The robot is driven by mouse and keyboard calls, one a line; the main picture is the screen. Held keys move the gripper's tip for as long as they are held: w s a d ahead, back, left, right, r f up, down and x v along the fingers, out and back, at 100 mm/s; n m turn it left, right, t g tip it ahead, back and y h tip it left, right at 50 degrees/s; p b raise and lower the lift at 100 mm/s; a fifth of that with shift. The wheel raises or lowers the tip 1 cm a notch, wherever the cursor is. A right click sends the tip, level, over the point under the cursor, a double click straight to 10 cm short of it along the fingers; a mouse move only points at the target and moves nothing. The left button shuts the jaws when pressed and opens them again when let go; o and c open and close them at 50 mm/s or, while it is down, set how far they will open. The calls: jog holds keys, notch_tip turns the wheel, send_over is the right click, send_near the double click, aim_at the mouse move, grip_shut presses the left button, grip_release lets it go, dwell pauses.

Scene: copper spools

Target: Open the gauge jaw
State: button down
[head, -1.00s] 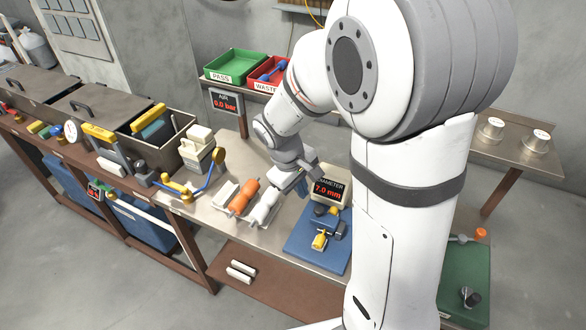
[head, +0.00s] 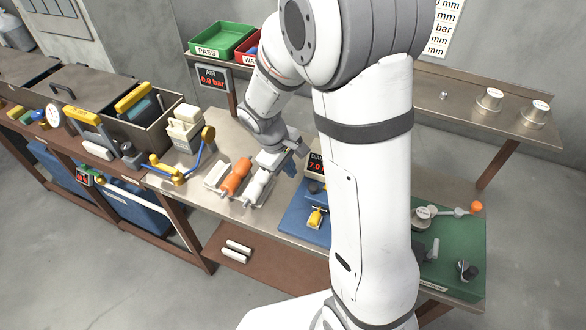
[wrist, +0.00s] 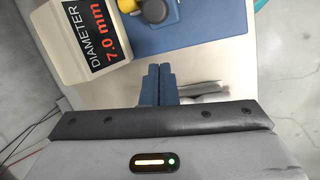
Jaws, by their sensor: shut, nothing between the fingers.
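The gauge has a blue base plate (head: 293,222) and a display reading DIAMETER 7.0 mm (head: 316,166). My arm hides the display's right part and much of the plate in the head view. A yellow piece (head: 316,217) stands on the plate. The wrist view shows the display (wrist: 100,42) at upper left, the blue plate (wrist: 205,30) at the top and a dark round knob (wrist: 154,11) on it. My gripper (wrist: 157,72) is shut and empty, apart from the plate's near edge in that view. Whether the jaw is open cannot be told.
An orange spool (head: 236,176) and a white spool (head: 258,186) lie left of the plate. A blue lever fixture with a yellow base (head: 168,170) is further left. A green board (head: 455,255) is right of my arm. PASS (head: 222,42) and WASTE bins stand on the shelf behind.

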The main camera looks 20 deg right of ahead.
jog(key=b+x, duration=0.3)
jog(key=x, duration=0.3)
jog(key=shift+f+b, duration=0.35)
jog(key=s+r+p, duration=0.1)
jog(key=s+d+r+p, duration=0.1)
jog(key=shift+d+r+p, duration=0.1)
jog(key=shift+r+p, duration=0.2)
jog(key=shift+r, duration=0.1)
jog(key=shift+s+r, duration=0.2)
jog(key=shift+s, duration=0.05)
jog(key=shift+s+d+f, duration=0.1)
jog(key=shift+s+d, duration=0.05)
